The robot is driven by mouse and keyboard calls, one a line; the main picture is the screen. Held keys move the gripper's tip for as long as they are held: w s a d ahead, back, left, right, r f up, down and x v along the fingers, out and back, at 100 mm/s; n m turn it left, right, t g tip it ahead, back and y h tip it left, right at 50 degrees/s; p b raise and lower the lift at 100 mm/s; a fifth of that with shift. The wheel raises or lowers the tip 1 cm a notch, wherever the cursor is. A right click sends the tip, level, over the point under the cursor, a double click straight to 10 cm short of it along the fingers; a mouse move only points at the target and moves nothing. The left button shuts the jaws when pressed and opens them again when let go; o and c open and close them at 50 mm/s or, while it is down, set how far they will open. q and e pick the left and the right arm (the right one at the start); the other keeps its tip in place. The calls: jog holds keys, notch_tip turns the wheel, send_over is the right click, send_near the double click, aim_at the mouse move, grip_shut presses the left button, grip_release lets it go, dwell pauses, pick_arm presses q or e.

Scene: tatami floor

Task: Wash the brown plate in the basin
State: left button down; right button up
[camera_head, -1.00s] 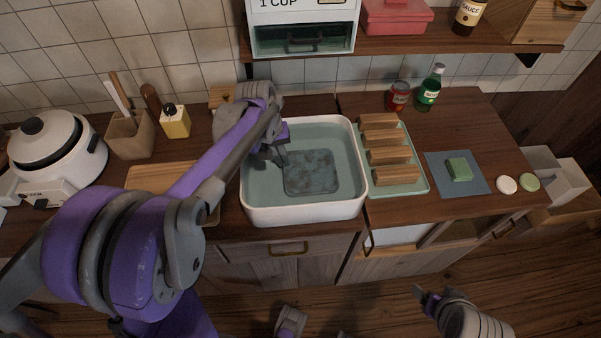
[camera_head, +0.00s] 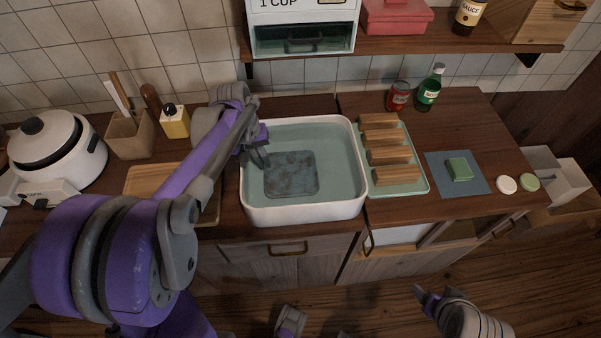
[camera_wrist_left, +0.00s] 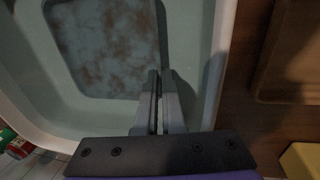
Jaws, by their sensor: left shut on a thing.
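The plate (camera_head: 291,174) is square with rounded corners, grey-blue with brown stains. It lies in the water of the white basin (camera_head: 305,213). My left gripper (camera_head: 262,160) reaches over the basin's left side and is shut on the plate's edge. In the left wrist view, the two fingers (camera_wrist_left: 160,80) are close together at the edge of the stained plate (camera_wrist_left: 105,45). The basin's rim (camera_wrist_left: 224,50) runs beside them. My right gripper (camera_head: 430,291) is low over the floor, away from the counter, and looks open and empty.
Right of the basin, a green rack (camera_head: 416,168) holds several wooden blocks. A green sponge (camera_head: 459,169) lies on a blue cloth (camera_head: 477,187). A wooden board (camera_head: 150,181) lies left of the basin, partly behind my left arm. A shelf (camera_head: 420,41) hangs above the counter.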

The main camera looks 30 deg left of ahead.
aim_at(285, 165)
pick_arm(q)
jog(key=shift+w+d, duration=0.45)
jog(key=shift+d, duration=0.25)
jog(key=shift+w+d, duration=0.4)
jog(key=shift+d, duration=0.35)
jog(key=shift+w+d, duration=0.45)
jog(key=shift+d, duration=0.25)
jog(key=shift+s+a, duration=0.45)
jog(key=shift+a, duration=0.25)
jog(key=shift+s+a, duration=0.4)
jog(key=shift+a, duration=0.35)
jog(key=shift+s+a, duration=0.45)
jog(key=shift+a, duration=0.25)
jog(key=shift+d, duration=0.1)
